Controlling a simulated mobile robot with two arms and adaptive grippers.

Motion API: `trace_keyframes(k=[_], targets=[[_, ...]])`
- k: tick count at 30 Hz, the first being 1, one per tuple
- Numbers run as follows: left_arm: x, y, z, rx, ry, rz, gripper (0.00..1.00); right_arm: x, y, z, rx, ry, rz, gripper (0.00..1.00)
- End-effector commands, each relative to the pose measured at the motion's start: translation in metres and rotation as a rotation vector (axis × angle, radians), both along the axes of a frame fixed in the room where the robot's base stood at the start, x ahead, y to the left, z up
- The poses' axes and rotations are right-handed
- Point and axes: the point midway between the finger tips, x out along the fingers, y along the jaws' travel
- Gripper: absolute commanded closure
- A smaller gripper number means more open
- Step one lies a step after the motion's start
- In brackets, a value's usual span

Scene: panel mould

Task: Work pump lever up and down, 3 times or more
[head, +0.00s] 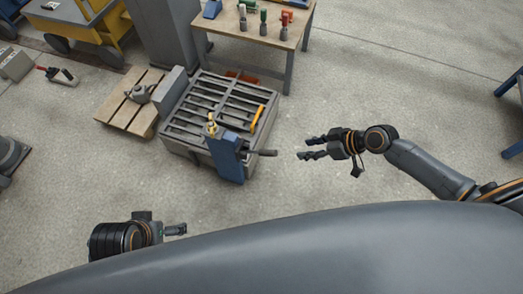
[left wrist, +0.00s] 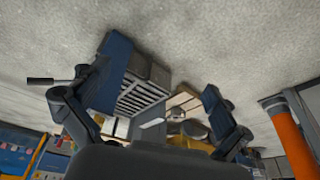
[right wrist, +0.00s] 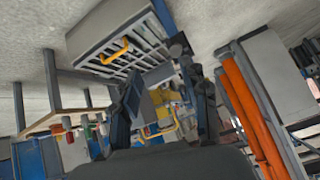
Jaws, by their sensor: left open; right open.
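The blue pump unit (head: 226,157) stands at the front edge of the grey slatted mould. Its dark lever (head: 262,153) sticks out to the right, about level in the head view. The left wrist view shows the blue pump (left wrist: 112,68) and its lever (left wrist: 40,81). My right gripper (head: 312,148) is open and empty, to the right of the lever's end with a gap between them. My left gripper (head: 178,230) is open and empty, low at the left, apart from the pump. Its fingers spread wide in the left wrist view.
The slatted mould (head: 190,134) has a yellow handle (head: 257,118) on top. A wooden pallet (head: 115,107) with a grey item lies left of it. A table (head: 270,34) with small tools stands behind. Bare floor is free right of the pump.

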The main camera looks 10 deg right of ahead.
Motion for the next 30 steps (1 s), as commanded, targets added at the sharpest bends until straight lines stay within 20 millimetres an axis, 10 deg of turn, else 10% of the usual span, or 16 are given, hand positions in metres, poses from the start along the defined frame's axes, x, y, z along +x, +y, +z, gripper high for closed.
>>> trace_keyframes(k=[11,30], targets=[[0.002,-0.001,0.016,-0.009,-0.056,-0.003,0.00,0.000,0.030,0.000,0.040,-0.012,0.079,0.55],[0.109,-0.037,0.066,-0.131,-0.621,-0.045,0.00,0.037,0.094,-0.073,0.036,-0.011,0.078,0.55]])
